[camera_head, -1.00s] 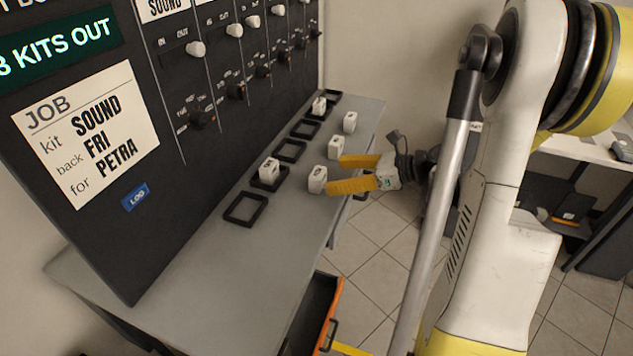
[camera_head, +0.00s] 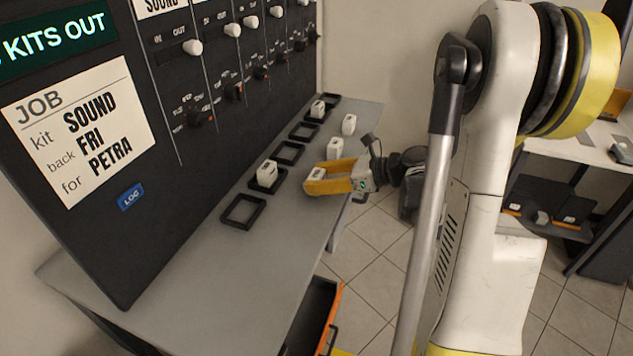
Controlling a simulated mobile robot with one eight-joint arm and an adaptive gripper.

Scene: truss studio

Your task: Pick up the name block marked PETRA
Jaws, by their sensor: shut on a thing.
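My gripper (camera_head: 318,180) has yellow fingers and is shut around a white name block (camera_head: 317,173) near the right edge of the grey shelf. Only the block's top shows between the fingers, and its marking is too small to read. Two other white blocks stand loose behind it, one close by (camera_head: 335,147) and one farther back (camera_head: 349,124). Another white block (camera_head: 267,172) stands in a black square frame to the left, and one more (camera_head: 317,109) sits in a far frame. I cannot tell which block is marked PETRA.
Several black square frames line the grey shelf (camera_head: 185,255); the nearest frame (camera_head: 243,211) is empty. The dark panel (camera_head: 150,200) rises at the left with a job card (camera_head: 80,130) reading SOUND, FRI, PETRA. An orange-edged drawer (camera_head: 333,315) is open below the shelf.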

